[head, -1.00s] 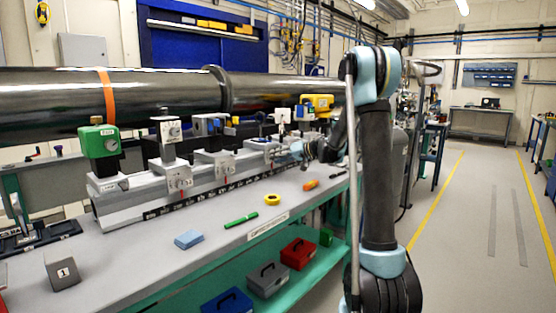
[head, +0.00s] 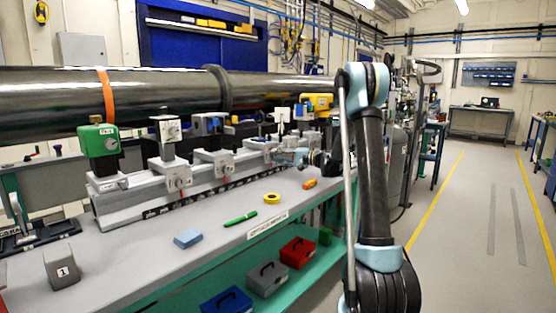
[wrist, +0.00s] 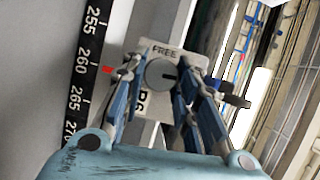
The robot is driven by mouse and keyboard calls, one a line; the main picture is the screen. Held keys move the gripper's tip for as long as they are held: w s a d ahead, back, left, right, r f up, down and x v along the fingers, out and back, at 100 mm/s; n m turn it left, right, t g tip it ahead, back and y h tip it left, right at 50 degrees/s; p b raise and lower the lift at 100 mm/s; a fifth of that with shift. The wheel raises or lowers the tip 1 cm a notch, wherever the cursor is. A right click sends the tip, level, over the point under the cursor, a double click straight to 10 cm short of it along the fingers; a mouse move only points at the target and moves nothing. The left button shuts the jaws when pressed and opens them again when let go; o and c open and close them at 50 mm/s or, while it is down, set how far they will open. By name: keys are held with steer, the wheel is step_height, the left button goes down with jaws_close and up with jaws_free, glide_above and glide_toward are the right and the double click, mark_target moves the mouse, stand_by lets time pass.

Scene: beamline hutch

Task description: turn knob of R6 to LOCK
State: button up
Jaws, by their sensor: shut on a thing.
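The R6 carrier (wrist: 145,48) shows in the wrist view as a pale plate with "FREE" along its top edge and a partly covered "R6" below. Its round grey knob (wrist: 156,84) sits mid-plate, with a dark slot line pointing to the right. My gripper (wrist: 161,74) has its blue fingers on both sides of the knob, shut on it. No LOCK mark is readable. In the head view my gripper (head: 303,158) is at the far part of the rail, small and partly hidden by my arm; the knob cannot be made out there.
A black scale strip (wrist: 82,75) runs beside the carrier. Other carriers, including one with a green box (head: 100,141), stand along the rail. A green pen (head: 240,219), yellow tape roll (head: 271,198) and blue block (head: 187,238) lie on the bench. The aisle at right is clear.

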steer(key=shift+f+m, duration=0.1)
steer(key=shift+m, duration=0.3)
steer(key=o, duration=1.1)
steer(key=shift+f, duration=0.1)
steer(key=shift+c, duration=0.2)
steer(key=v, duration=1.2)
steer(key=shift+s+a+f, duration=0.1)
